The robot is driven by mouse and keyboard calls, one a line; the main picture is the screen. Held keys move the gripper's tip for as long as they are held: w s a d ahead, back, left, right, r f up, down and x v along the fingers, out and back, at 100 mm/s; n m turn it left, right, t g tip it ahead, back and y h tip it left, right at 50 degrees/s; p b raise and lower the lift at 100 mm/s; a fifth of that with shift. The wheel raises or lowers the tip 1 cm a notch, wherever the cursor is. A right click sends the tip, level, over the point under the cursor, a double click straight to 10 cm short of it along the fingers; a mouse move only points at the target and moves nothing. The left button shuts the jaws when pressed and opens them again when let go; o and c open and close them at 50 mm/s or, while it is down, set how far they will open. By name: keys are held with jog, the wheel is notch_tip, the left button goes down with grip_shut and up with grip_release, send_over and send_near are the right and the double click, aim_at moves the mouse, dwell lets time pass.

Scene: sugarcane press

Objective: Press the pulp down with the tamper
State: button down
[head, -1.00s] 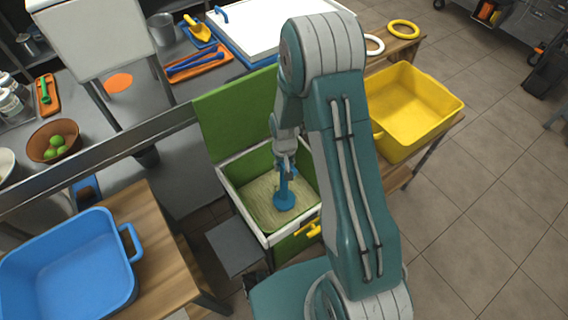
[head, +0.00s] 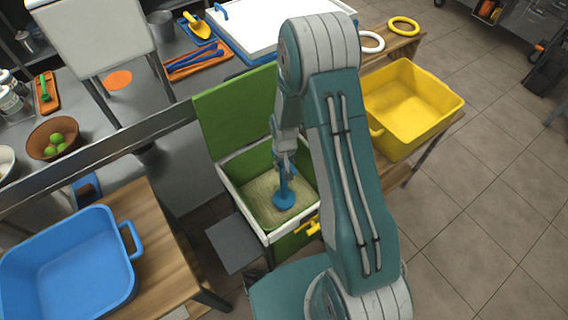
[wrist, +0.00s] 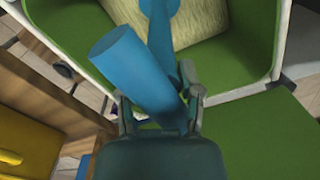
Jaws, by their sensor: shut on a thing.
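The blue tamper (head: 284,198) stands in the green-lined bin (head: 226,178), its round foot down at the pulp. In the head view I cannot tell whether the foot presses on the pulp or just hovers at its surface. The pale, fibrous pulp (head: 258,203) fills the bin's lower part; it also shows in the wrist view (wrist: 212,22). My gripper (head: 286,160) is above the bin, shut on the tamper's handle. In the wrist view my gripper (wrist: 160,112) has a finger on each side of the thick blue handle (wrist: 135,65).
The bin's green lid (head: 236,108) stands open behind it. A yellow tub (head: 440,105) is on a table at right and a blue tub (head: 75,222) on a wooden table at left. A yellow handle (head: 308,229) sticks out from the bin's front. A grey counter runs behind.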

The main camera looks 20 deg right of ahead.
jog(key=shift+f, duration=0.55)
notch_tip(320, 180, up, 22)
dwell(1.9)
